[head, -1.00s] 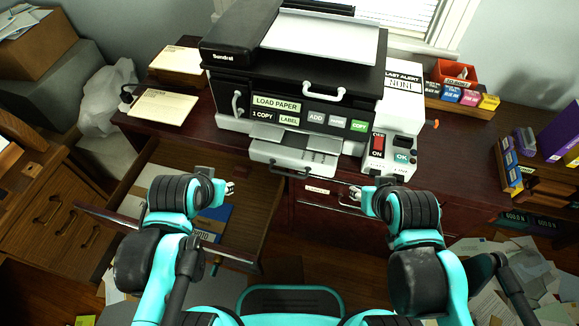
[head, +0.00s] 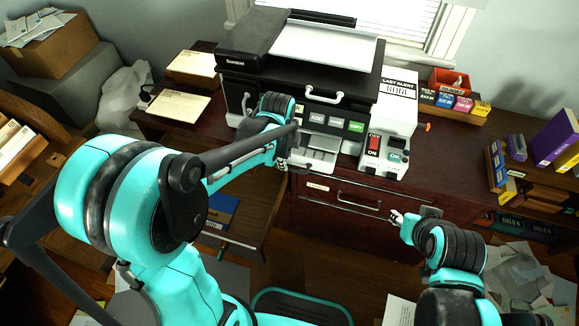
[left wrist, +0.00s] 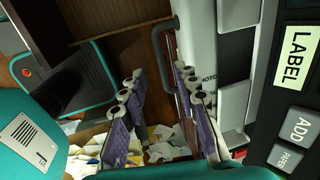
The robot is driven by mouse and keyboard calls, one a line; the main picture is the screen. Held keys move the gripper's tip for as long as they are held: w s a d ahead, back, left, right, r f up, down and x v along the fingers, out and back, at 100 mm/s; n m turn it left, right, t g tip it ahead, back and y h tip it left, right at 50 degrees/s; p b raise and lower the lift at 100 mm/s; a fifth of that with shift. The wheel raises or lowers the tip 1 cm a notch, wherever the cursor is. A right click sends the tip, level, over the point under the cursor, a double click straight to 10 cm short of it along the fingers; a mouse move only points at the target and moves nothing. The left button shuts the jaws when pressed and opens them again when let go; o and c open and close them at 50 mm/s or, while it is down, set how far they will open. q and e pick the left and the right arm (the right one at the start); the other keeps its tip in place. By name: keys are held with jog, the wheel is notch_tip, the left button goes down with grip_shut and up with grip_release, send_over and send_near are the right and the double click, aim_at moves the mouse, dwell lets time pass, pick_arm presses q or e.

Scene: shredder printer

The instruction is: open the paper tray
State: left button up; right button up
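The printer (head: 330,97) stands on the dark desk, with its grey paper tray (head: 318,152) jutting from the lower front. My left arm hides the tray's left part in the head view. My left gripper (head: 283,162) is at the tray's front left. In the left wrist view my left gripper (left wrist: 160,100) has its two fingers apart, with nothing between the tips. A dark curved handle (left wrist: 163,45) on the tray front lies just beyond the fingers; contact cannot be told. My right gripper (head: 397,217) hangs before the desk's front, right of the drawer handle; its fingers are too small to judge.
A label-fronted desk drawer (head: 345,196) is shut below the printer. An open drawer (head: 245,195) with a blue folder sticks out at the left. A white box with ON and OK buttons (head: 385,152) stands right of the tray. Papers litter the floor at right.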

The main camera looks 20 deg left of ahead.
pick_arm(q)
jog(key=f+b, duration=0.1)
jog(key=f, duration=0.1)
jog(key=w+f, duration=0.1)
jog(key=f, duration=0.2)
jog(key=shift+f+b, duration=0.1)
jog(key=shift+b, duration=0.3)
grip_shut()
